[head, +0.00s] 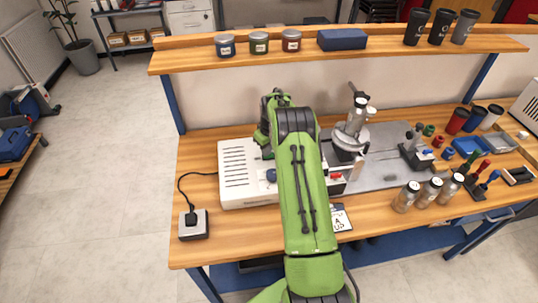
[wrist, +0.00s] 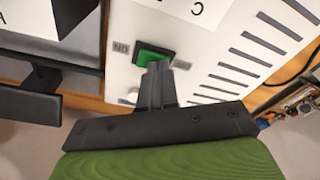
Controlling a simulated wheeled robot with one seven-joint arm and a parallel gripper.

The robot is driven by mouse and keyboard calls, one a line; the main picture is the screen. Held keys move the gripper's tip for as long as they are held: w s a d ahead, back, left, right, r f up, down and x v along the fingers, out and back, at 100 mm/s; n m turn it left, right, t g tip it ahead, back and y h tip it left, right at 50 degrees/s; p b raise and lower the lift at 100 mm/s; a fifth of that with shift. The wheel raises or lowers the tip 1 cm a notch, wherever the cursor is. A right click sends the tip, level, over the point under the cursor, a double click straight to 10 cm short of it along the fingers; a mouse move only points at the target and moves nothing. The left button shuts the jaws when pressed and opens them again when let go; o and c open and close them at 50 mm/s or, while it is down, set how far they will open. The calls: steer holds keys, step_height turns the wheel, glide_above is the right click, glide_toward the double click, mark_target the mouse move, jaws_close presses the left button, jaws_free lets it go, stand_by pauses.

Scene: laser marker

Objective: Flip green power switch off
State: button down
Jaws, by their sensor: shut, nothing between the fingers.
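The green power switch (wrist: 152,55) shows in the wrist view, set in the white face of the laser marker box (wrist: 195,45). A grey label reading "ON" is beside it on the left, and another grey label is on its right. My gripper (wrist: 158,68) is shut and empty, its tips overlapping the switch's lower edge in the picture. I cannot tell whether they touch it.
The wooden bench (head: 200,150) holds the marker's grey base plate (head: 385,180), several metal tumblers and a small grey box (head: 193,225) with a black plug and cable. A shelf (head: 385,47) with jars and cups runs above.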

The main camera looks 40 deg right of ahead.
step_height(320, 180, up, 7)
steer(key=p, duration=0.3)
steer(key=shift+p, duration=0.35)
steer(key=s+a+r+t, duration=0.1)
steer(key=s+a+r, duration=0.4)
steer(key=a+r, duration=0.45)
steer(key=s+a+r+t, duration=0.1)
steer(key=s+a+r, duration=0.4)
steer(key=r, duration=0.7)
steer(key=s+a+r, duration=0.5)
steer(key=s+a, duration=0.3)
steer(key=s, duration=0.4)
steer(key=s+a+f+t, duration=0.1)
steer(key=s, duration=0.5)
steer(key=s+a+f, duration=0.1)
steer(key=s+f, duration=0.1)
steer(key=s, duration=0.3)
steer(key=shift+s+a+m+t, duration=0.35)
steer(key=shift+s+m+t, duration=0.05)
